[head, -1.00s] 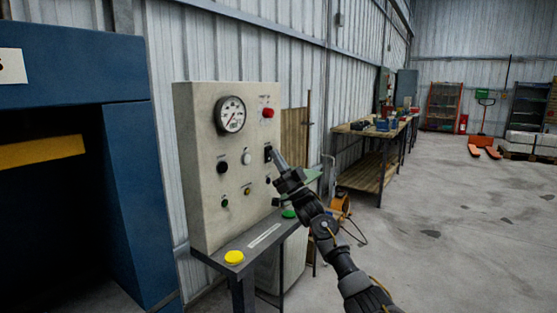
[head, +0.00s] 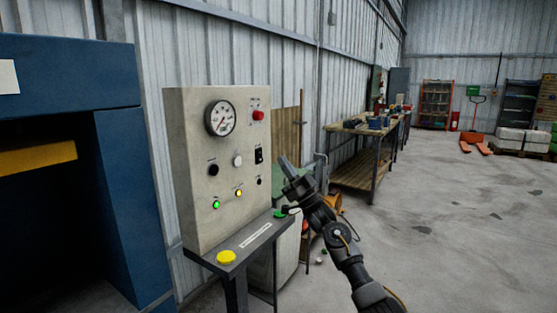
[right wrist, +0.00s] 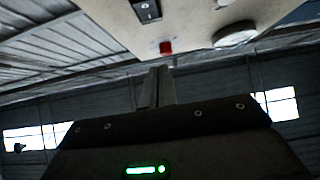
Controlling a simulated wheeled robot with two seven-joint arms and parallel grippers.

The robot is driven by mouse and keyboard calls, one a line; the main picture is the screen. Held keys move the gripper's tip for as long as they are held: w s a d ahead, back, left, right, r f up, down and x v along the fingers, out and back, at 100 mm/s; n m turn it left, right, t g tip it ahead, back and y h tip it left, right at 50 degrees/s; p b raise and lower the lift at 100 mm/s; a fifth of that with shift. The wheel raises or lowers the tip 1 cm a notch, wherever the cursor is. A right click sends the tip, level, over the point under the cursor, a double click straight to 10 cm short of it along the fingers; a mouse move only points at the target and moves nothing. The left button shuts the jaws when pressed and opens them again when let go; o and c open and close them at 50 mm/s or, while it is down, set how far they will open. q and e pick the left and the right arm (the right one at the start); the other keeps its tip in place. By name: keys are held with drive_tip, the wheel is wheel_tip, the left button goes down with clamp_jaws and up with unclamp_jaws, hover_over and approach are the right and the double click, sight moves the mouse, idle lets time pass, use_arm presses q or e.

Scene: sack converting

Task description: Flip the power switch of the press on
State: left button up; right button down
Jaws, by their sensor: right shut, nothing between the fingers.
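The press's control panel (head: 185,190) is a beige box with a gauge, knobs, lamps and buttons. Its power switch (head: 259,156) is a black rocker on the right side of the panel face. The switch also shows at the top of the right wrist view (right wrist: 147,10). A green lamp (head: 216,205) and a yellow lamp (head: 239,193) low on the panel glow. My right gripper (head: 284,161) is shut and empty, pointing up, to the right of the switch and apart from it. Its fingers also show in the right wrist view (right wrist: 158,82). My left gripper is not in view.
A red button (head: 258,115) sits above the switch. A shelf under the panel carries a yellow button (head: 226,257) and a green button (head: 280,213). The blue press frame (head: 125,190) stands at left, a workbench (head: 360,150) behind. The floor at right is open.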

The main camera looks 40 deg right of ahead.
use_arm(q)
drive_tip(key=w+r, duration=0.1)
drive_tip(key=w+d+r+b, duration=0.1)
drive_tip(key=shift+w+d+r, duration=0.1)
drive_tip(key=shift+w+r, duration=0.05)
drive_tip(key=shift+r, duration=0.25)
use_arm(e)
drive_tip(key=v, duration=0.7)
drive_tip(key=shift+s+d+r, duration=0.15)
drive_tip(key=shift+s+r, duration=0.1)
